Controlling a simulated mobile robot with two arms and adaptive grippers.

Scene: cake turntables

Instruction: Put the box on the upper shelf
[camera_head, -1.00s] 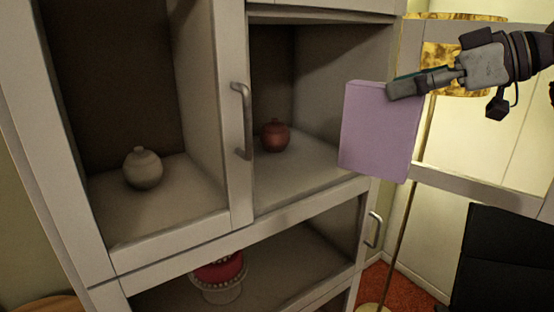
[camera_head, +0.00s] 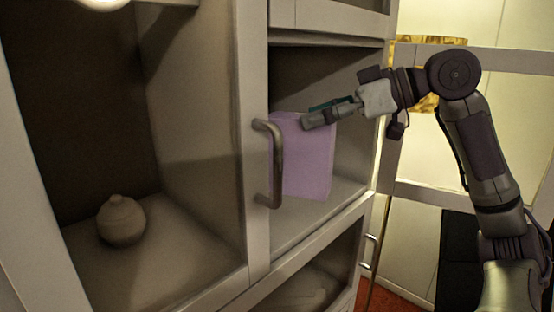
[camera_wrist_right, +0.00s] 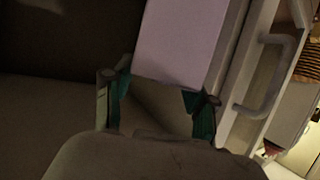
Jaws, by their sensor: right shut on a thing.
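The box (camera_head: 308,165) is a plain lilac block, upright and slightly tilted, inside the right upper compartment of the cabinet. My right gripper (camera_head: 314,119) is shut on its top edge and holds it from the right. Whether the box's bottom touches the shelf (camera_head: 345,190) is hard to tell. In the right wrist view the box (camera_wrist_right: 180,40) extends away from between the fingers of the right gripper (camera_wrist_right: 158,98). The door handle partly covers the box's left side in the head view. My left gripper is not in view.
A metal handle (camera_head: 272,165) sticks out from the cabinet frame just in front of the box. A round lidded pot (camera_head: 121,222) stands in the left compartment. A lower compartment (camera_head: 310,285) lies below. A dark chair (camera_head: 457,260) is at the right.

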